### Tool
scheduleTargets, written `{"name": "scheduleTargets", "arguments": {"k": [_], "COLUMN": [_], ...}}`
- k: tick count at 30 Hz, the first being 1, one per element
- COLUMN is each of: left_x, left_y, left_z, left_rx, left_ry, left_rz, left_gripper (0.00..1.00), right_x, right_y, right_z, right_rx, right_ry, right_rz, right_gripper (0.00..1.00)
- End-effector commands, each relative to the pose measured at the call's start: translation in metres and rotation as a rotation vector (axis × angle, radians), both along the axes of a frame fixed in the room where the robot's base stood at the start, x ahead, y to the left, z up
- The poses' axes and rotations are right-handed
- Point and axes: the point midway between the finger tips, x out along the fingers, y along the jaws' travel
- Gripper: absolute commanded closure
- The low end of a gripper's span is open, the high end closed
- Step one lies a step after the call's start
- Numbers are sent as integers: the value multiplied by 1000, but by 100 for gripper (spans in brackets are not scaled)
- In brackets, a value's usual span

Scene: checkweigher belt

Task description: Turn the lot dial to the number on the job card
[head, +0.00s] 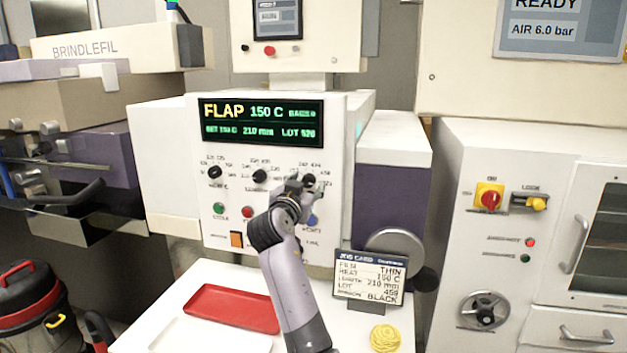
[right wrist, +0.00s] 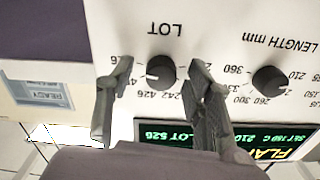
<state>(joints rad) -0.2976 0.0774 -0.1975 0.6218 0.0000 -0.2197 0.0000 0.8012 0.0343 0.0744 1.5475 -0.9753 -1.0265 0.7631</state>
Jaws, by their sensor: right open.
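The lot dial (right wrist: 161,72) is a black knob under the upside-down word LOT in the right wrist view. My right gripper (right wrist: 161,66) is open, one finger on each side of the dial, with visible gaps. In the head view my right gripper (head: 306,187) covers most of the dial at the panel's right. The job card (head: 368,278) stands on the table and reads LOT 459. The display (head: 262,122) shows LOT 52 and a last digit that I cannot read surely. My left gripper is not in view.
The length dial (right wrist: 270,78) is beside my right finger in the wrist view; a third dial (head: 214,173) is farther left on the panel. Coloured buttons sit below. A red tray (head: 232,307) and a yellow coil (head: 385,338) lie on the white table.

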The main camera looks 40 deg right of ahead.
Motion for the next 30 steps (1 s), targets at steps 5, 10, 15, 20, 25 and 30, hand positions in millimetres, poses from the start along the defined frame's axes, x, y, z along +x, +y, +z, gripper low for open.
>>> {"name": "scheduleTargets", "arguments": {"k": [5, 10, 15, 20, 25, 30], "left_x": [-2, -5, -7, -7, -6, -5], "left_y": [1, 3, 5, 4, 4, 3], "left_z": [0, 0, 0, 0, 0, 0], "left_rx": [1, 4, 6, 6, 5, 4], "left_ry": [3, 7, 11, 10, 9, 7], "left_rz": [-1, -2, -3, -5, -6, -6], "left_gripper": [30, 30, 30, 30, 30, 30], "right_x": [0, 0, 0, 0, 0, 0], "right_y": [2, 2, 2, 2, 2, 2], "right_z": [0, 0, 0, 0, 0, 0], "right_rx": [1, 1, 1, 1, 1, 1], "right_ry": [1, 1, 1, 1, 1, 1], "right_rz": [0, 0, 0, 0, 0, 0], "right_gripper": [52, 52, 61, 72, 83, 94]}}
